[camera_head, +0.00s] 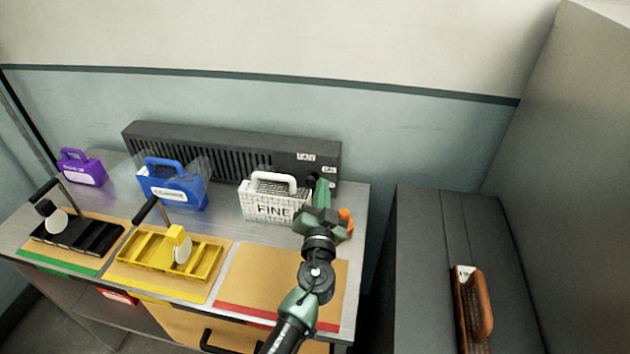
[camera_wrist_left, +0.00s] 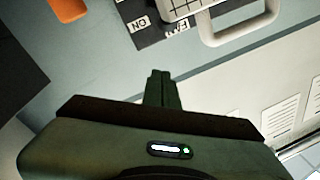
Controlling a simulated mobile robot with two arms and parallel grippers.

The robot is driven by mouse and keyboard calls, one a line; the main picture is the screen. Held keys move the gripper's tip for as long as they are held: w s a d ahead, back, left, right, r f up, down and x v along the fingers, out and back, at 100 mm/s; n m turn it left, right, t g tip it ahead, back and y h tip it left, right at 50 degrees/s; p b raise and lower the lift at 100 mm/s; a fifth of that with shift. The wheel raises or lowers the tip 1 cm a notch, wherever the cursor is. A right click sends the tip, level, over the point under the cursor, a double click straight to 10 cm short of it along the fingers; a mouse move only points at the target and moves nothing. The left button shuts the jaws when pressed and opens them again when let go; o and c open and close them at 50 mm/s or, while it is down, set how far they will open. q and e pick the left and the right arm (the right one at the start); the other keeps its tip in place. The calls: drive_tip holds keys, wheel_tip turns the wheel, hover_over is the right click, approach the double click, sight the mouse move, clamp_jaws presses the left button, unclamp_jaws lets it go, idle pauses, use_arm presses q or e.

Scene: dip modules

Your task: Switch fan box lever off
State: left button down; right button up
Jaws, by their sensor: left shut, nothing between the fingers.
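The fan box (camera_head: 230,150) is a long dark grey slatted box along the back of the bench, with a FAN label and a small label below it at its right end. In the left wrist view the dark end of the box (camera_wrist_left: 152,35) shows at the top with the labels ON and FAN. The lever cannot be made out clearly; a dark shape at the right end is partly behind my gripper. My left gripper (camera_head: 322,184) is shut and empty, its fingertips in front of that right end. Its closed fingers show in the left wrist view (camera_wrist_left: 160,76). My right gripper is not in view.
A white FINE module (camera_head: 270,207) stands just left of my gripper. An orange object (camera_head: 346,217) is right behind it. Blue (camera_head: 173,190) and purple (camera_head: 82,170) modules and black and yellow trays (camera_head: 150,272) stand further left. The front right mat (camera_head: 250,285) is clear.

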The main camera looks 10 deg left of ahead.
sight(312, 180)
use_arm(q)
drive_tip(key=w+a+f+b, duration=0.1)
drive_tip(key=w+a+f, duration=0.1)
drive_tip(key=w+f, duration=0.1)
drive_tip(key=shift+w+a, duration=0.35)
drive_tip(key=shift+w, duration=0.5)
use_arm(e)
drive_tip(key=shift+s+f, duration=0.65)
use_arm(q)
drive_tip(key=s+f+b, duration=0.1)
drive_tip(key=b, duration=0.2)
drive_tip(key=shift+f, duration=0.15)
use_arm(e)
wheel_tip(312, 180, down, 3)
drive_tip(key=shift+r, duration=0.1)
use_arm(q)
drive_tip(key=shift+w, duration=0.1)
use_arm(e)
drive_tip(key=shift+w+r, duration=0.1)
